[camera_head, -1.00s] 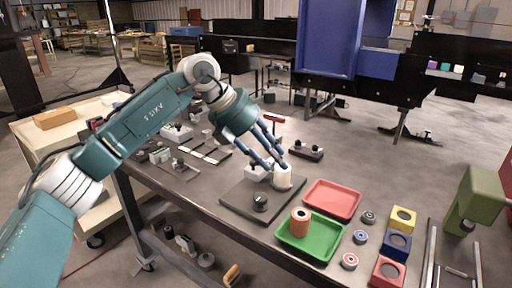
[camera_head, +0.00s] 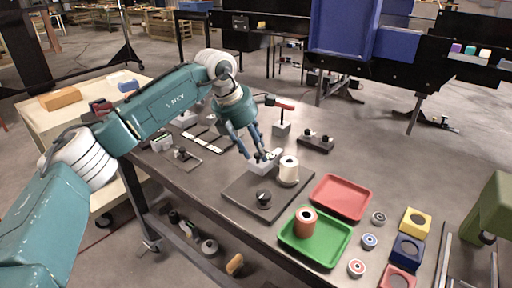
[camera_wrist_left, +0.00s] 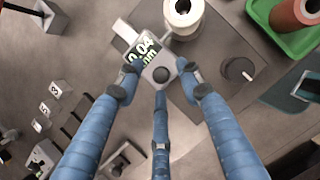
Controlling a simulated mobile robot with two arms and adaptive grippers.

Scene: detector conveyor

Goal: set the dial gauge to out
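The dial gauge (camera_wrist_left: 152,62) is a pale grey block with a dark display reading about 0.04 mm and a dark round button at its near end. It stands beside a white cylinder with a central hole (camera_wrist_left: 183,14) on a dark plate. In the head view the gauge (camera_head: 263,167) is partly hidden by my left gripper (camera_head: 259,155). In the left wrist view the fingers of this gripper (camera_wrist_left: 159,85) are spread around the gauge's near end, with no visible grip; contact cannot be told. My right gripper is not in view.
A black knob (camera_head: 264,199) stands on the dark plate (camera_head: 236,190). A red tray (camera_head: 341,196) and a green tray (camera_head: 345,243) holding an orange cylinder (camera_head: 306,222) lie to the right. Small rings and coloured blocks stand beyond. A red-handled tool (camera_head: 281,106) stands behind the gripper.

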